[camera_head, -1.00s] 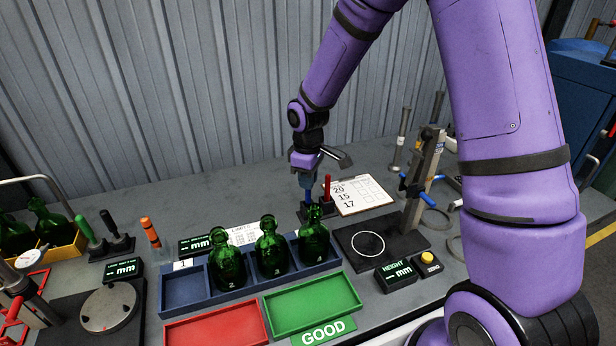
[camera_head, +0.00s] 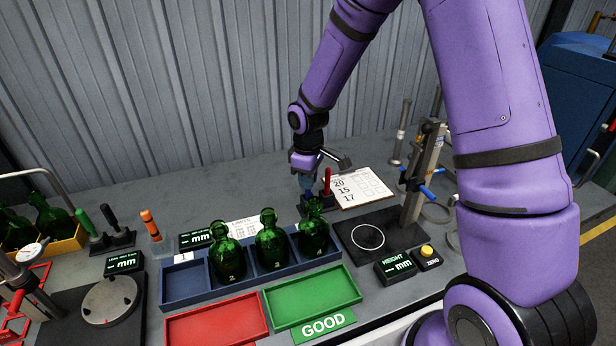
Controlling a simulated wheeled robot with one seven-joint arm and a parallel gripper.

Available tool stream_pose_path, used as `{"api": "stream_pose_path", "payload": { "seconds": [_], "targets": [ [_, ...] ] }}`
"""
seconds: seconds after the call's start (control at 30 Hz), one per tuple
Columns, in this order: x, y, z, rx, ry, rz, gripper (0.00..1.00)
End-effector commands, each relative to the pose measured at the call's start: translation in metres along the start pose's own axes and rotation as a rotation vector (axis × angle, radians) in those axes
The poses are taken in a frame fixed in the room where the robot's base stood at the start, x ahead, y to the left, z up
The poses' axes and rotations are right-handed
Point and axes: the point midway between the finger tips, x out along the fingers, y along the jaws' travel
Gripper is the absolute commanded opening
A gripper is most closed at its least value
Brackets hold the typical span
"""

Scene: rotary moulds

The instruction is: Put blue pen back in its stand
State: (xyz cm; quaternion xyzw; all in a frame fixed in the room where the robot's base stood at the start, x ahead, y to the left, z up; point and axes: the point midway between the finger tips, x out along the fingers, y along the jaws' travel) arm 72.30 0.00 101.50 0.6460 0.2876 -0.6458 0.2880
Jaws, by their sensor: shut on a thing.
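The small dark pen stand (camera_head: 304,209) is on the bench behind the row of green bottles. A red pen (camera_head: 327,181) stands upright in its right side. My gripper (camera_head: 307,184) is directly above the left side of the stand, pointing down. It is shut on the blue pen (camera_head: 308,194), of which only a little shows between the fingers and the stand. The pen looks upright. Its lower end is hidden by the bottle in front, so I cannot tell how deep it sits in the stand.
A clipboard (camera_head: 361,187) lies just right of the stand. Green bottles (camera_head: 271,245) in a blue rack (camera_head: 183,286) stand in front. A height gauge (camera_head: 412,190) rises to the right. The bench behind the stand is clear.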

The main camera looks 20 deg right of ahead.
Motion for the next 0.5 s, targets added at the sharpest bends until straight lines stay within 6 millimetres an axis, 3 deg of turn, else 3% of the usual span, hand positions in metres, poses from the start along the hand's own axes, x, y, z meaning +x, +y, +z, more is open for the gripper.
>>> {"api": "stream_pose_path", "payload": {
  "seconds": [0.47, 0.5],
  "targets": [
    [0.0039, -0.0002, 0.0001, 0.0, 0.0, 0.0, 0.0],
    [0.0039, -0.0002, 0.0001, 0.0, 0.0, 0.0, 0.2]
  ]
}}
